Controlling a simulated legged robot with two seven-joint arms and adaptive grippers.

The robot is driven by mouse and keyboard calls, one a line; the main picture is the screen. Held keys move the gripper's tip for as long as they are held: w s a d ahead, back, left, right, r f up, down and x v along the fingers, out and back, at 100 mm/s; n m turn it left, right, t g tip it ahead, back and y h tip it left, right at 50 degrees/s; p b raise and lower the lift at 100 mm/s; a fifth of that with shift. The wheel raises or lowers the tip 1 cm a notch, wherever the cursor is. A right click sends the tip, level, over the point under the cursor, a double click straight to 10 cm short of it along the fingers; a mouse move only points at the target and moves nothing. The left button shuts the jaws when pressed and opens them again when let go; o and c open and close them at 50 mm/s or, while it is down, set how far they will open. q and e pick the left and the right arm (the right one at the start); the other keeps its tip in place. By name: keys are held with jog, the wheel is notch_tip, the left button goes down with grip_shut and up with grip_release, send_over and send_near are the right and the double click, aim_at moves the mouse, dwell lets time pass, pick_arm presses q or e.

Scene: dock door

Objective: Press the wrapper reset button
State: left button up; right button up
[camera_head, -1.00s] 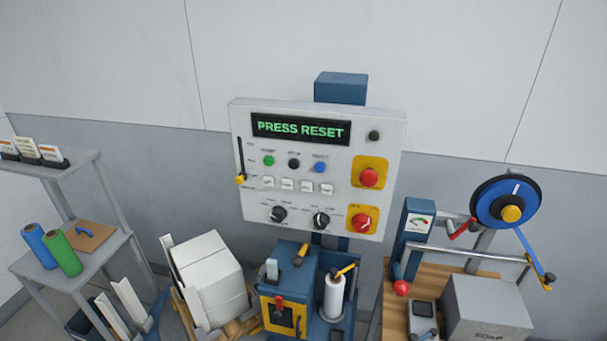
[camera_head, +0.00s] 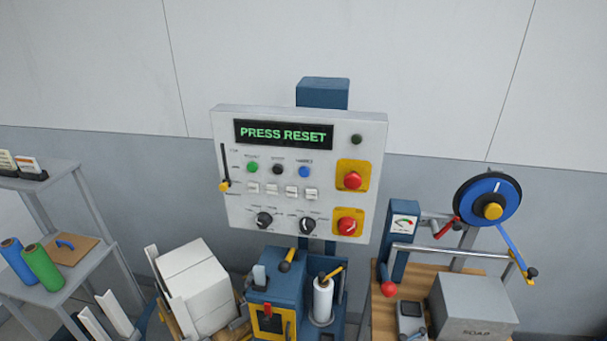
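The wrapper control panel (camera_head: 232,208) is a light grey box on a blue post in the middle of the view. Its display (camera_head: 284,134) reads PRESS RESET in green. Below the display sit a green button (camera_head: 253,167), a black button (camera_head: 278,168) and a blue button (camera_head: 304,171). Their small labels are too blurred to read surely, so I cannot tell which is reset. Two red mushroom buttons, an upper one (camera_head: 352,180) and a lower one (camera_head: 347,226), sit on yellow plates at the right. Neither gripper is in view.
Below the panel stands a blue machine (camera_head: 276,292) with a white roll (camera_head: 322,299). A white wrapped load (camera_head: 196,285) is left of it. A grey shelf (camera_head: 62,187) stands far left. A wooden-topped bench with a grey box (camera_head: 474,305) and blue reel (camera_head: 471,190) stands right.

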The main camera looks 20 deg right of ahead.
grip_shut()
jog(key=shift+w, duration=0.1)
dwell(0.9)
